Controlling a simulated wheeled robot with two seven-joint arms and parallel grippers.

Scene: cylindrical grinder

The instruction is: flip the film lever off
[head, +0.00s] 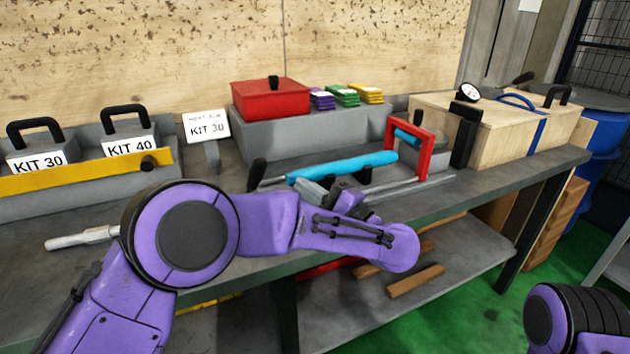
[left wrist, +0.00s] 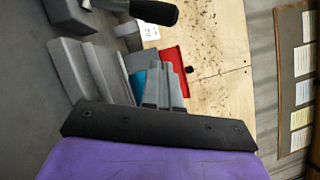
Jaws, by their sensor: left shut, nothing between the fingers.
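The lever with a black grip (head: 257,172) stands at the left end of the bench device with the blue roll (head: 343,167). It appears upright, leaning slightly. In the left wrist view a black grip (left wrist: 155,12) on a grey stem lies near the top edge, beyond my fingertips. My left gripper (head: 325,188) is partly hidden behind my purple forearm, in front of the blue roll and right of the lever. In the left wrist view its grey fingers (left wrist: 164,78) are shut and empty, apart from the grip. My right gripper is out of view.
A red frame (head: 424,145) stands at the roll's right end. Behind are a red box (head: 270,100) and coloured packs on a grey block. Grey kit trays with a yellow bar (head: 75,171) stand left. Wooden cases (head: 480,125) stand right.

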